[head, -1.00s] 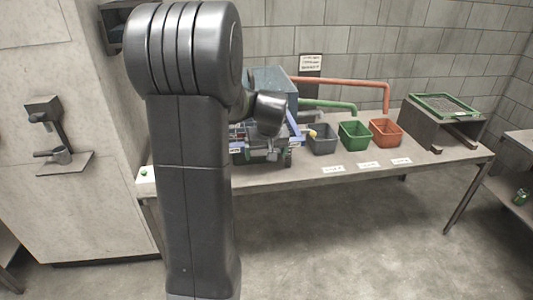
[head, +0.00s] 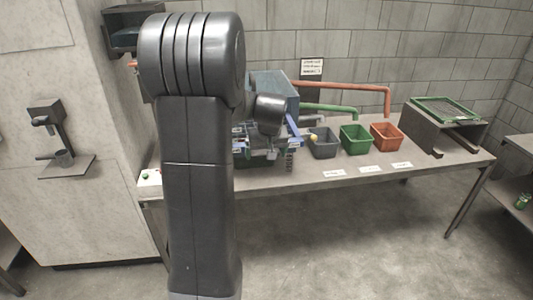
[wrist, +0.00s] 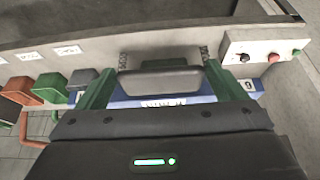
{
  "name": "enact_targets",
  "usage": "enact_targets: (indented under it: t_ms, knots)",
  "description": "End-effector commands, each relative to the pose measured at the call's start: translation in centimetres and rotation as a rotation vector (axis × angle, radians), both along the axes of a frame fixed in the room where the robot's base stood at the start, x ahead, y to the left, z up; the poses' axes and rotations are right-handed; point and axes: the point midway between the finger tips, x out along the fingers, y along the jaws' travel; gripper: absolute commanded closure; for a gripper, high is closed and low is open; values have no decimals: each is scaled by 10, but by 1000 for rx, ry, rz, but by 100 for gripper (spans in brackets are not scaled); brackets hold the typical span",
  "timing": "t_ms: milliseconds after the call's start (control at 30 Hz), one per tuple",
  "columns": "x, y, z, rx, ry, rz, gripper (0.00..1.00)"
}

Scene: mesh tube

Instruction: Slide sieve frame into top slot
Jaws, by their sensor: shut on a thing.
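My gripper (wrist: 160,75) appears shut on a grey handle bar (wrist: 160,83), with a green finger against each end of the bar. The handle belongs to a blue-fronted sieve frame (wrist: 240,88) with white lettering, seen edge-on below the bar. In the head view, blue parts (head: 293,134) show beside my dark wrist (head: 268,113), at the front of the blue-grey sieving machine (head: 276,82). My arm hides much of the machine's left side. The slots and the frame's fit in them cannot be made out.
Grey (head: 323,142), green (head: 355,138) and orange (head: 386,136) bins stand right of the machine, under orange and green pipes. A green-rimmed mesh frame (head: 416,101) rests on a dark stand (head: 430,128). A control box (wrist: 262,52) sits at the table's other end.

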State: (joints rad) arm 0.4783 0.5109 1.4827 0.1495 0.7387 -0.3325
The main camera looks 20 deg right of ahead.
Motion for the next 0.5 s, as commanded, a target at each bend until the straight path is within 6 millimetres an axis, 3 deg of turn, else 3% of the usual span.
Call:
enact_targets:
  t_ms: [500]
  knots:
    - [13,-3,1,-2,-4,0,51]
